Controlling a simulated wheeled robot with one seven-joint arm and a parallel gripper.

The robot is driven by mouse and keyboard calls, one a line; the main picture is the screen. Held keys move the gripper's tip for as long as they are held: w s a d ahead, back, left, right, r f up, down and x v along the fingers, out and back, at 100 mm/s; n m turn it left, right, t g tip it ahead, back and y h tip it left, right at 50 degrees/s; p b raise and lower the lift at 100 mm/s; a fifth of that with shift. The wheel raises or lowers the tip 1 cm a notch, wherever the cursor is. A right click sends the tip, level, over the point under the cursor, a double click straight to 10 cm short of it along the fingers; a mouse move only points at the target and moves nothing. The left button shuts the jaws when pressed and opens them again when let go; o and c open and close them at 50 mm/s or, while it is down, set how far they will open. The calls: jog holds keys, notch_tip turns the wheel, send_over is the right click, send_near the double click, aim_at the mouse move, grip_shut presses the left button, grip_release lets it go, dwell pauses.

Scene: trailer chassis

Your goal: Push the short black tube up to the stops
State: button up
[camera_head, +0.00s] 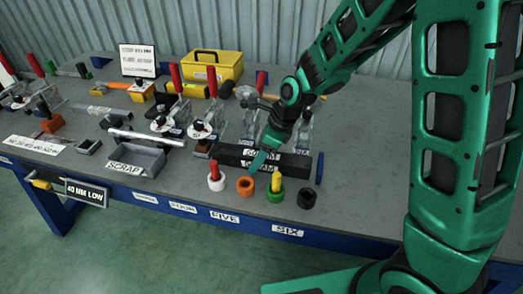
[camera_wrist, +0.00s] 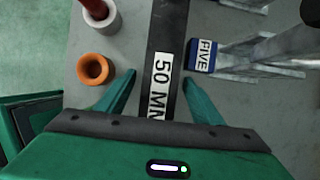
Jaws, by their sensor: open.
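A black bar with a white "50 MM" label (camera_wrist: 165,35) runs up the wrist view between the fingers of my gripper (camera_wrist: 160,76). In the head view two dark bars (camera_head: 292,172) lie close together on the bench, with labels partly covered by my gripper (camera_head: 258,162). My gripper is open, pointing down, its fingers on either side of the labelled bar in the wrist view; I cannot tell whether they touch it. I cannot tell which bar is the short tube. No part is clearly recognisable as the stops.
In front of the bars stand a white cup with a red piece (camera_head: 216,182), an orange ring (camera_head: 245,186), a green cup with a yellow piece (camera_head: 275,190) and a black ring (camera_head: 306,198). Metal clamps stand behind. A scrap tray (camera_head: 136,158) lies left. The bench's right side is clear.

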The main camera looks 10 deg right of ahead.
grip_shut()
dwell(0.4)
jog(key=shift+s+d, duration=0.2)
jog(key=shift+d, duration=0.3)
jog(key=shift+s+d, duration=0.15)
jog(key=shift+d, duration=0.3)
dwell(0.5)
jog(key=shift+w+d, duration=0.2)
jog(key=shift+w, duration=0.05)
grip_release()
jog(key=shift+r, duration=0.1)
